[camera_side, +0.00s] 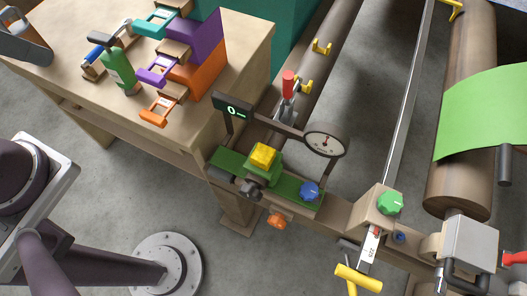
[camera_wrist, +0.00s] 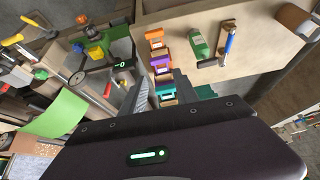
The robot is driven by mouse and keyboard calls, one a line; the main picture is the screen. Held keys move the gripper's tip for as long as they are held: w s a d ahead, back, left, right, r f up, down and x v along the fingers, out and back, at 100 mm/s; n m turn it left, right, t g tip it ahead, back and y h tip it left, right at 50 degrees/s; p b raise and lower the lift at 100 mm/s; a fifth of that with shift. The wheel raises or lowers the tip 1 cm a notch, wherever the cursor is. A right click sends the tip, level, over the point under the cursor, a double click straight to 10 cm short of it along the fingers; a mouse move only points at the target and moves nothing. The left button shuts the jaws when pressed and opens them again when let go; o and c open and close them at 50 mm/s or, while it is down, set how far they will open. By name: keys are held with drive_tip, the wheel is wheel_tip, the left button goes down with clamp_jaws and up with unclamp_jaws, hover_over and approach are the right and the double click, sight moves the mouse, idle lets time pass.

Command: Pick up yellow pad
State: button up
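A yellow block-like pad (camera_side: 262,155) sits on a green fixture (camera_side: 228,160) at the middle of the side view. It also shows at the upper left of the wrist view (camera_wrist: 96,51), on the same fixture. My gripper (camera_wrist: 172,84) shows only in the wrist view, its two grey fingers apart with nothing held. Several small coloured clips with orange, purple and teal frames show beyond the fingers. The pad is off to the left of the fingers there and apart from them.
A wooden table (camera_side: 85,80) holds a green bottle (camera_side: 118,72) and orange and purple blocks (camera_side: 198,65). A round dial gauge (camera_side: 324,141), a red-handled clamp (camera_side: 288,86) and a blue knob (camera_side: 309,190) stand close around the pad. Rollers with green felt (camera_side: 485,115) lie at right.

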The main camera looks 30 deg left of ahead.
drive_tip(key=o, duration=0.8)
drive_tip(key=shift+d, duration=0.1)
